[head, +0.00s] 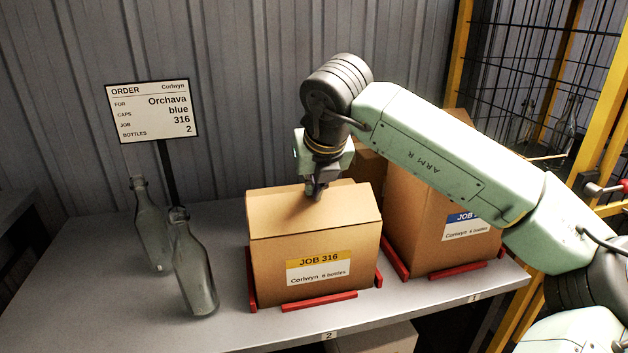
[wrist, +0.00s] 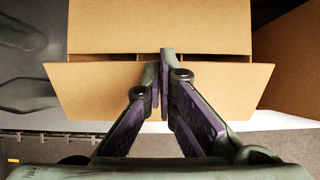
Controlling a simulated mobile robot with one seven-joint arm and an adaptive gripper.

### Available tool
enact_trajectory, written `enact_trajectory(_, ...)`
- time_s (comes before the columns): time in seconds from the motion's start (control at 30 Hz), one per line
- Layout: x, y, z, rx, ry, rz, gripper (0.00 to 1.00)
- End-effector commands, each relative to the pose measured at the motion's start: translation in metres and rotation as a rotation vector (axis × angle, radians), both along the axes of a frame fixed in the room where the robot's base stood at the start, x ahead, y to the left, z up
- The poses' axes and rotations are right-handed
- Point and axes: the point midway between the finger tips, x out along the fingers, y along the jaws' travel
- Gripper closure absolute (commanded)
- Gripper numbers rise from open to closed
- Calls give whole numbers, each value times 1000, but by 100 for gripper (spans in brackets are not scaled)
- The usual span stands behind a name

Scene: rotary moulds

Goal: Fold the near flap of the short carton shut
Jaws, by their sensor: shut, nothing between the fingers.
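The short carton (head: 315,262) with the yellow JOB 316 label stands in the middle of the bench. In the wrist view its near flap (wrist: 90,92) spreads out toward the camera, apart from the far top panel (wrist: 160,25) along a narrow dark gap. The flap's exact angle is hard to judge in the head view. My gripper (head: 314,192) points down over the carton top, fingers shut and empty. In the wrist view the fingertips (wrist: 163,62) reach across the flap to the gap. I cannot tell whether they touch the cardboard.
A red corner frame (head: 320,301) surrounds the carton's base. Two glass bottles (head: 194,268) stand at the left, with an order sign (head: 152,111) behind. A taller carton (head: 420,225) stands close at the right, under my arm. Bare bench (head: 110,300) lies at front left.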

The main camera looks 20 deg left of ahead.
Motion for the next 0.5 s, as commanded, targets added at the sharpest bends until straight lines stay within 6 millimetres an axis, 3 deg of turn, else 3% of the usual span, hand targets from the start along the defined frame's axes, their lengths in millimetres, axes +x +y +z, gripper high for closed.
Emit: enact_trajectory(0.5, 4, 3, -2, -36, 55, -2, 100)
